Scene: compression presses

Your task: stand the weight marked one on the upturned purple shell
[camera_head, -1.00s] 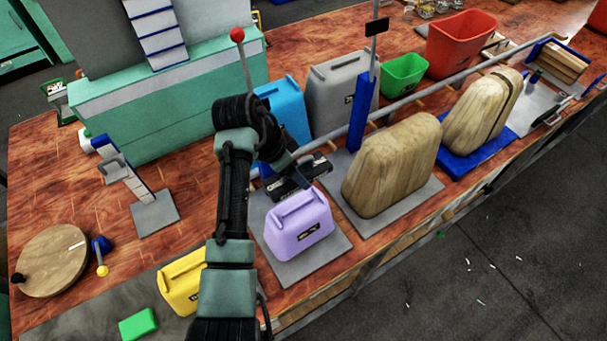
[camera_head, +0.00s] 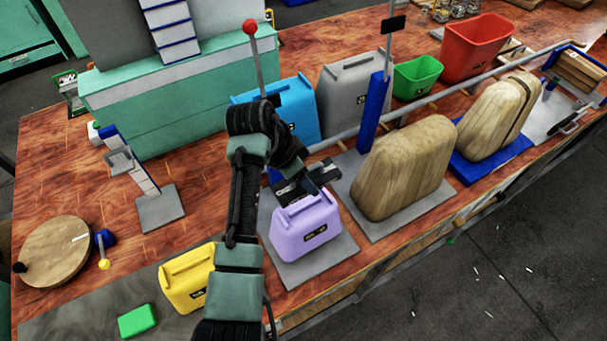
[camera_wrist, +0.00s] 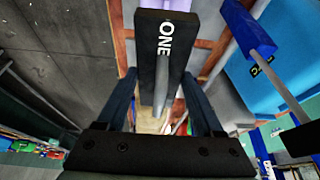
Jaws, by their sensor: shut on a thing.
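The purple shell (camera_head: 306,228) stands on a grey plate (camera_head: 345,248) near the table's front edge, with a ridge on top and a dark label on its side. My gripper (camera_head: 303,184) is just above its top back edge in the head view. In the wrist view my gripper (camera_wrist: 158,78) is shut on a dark block-shaped weight (camera_wrist: 160,45) marked ONE in white. A strip of purple (camera_wrist: 209,10) shows beside the weight at the top of that view. Whether the weight touches the shell is hidden.
A wooden form (camera_head: 403,165) stands close right of the purple shell. Blue (camera_head: 295,105) and grey (camera_head: 345,92) shells stand behind, with a long rail (camera_head: 430,112) running rightward. A yellow shell (camera_head: 187,280) is at front left.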

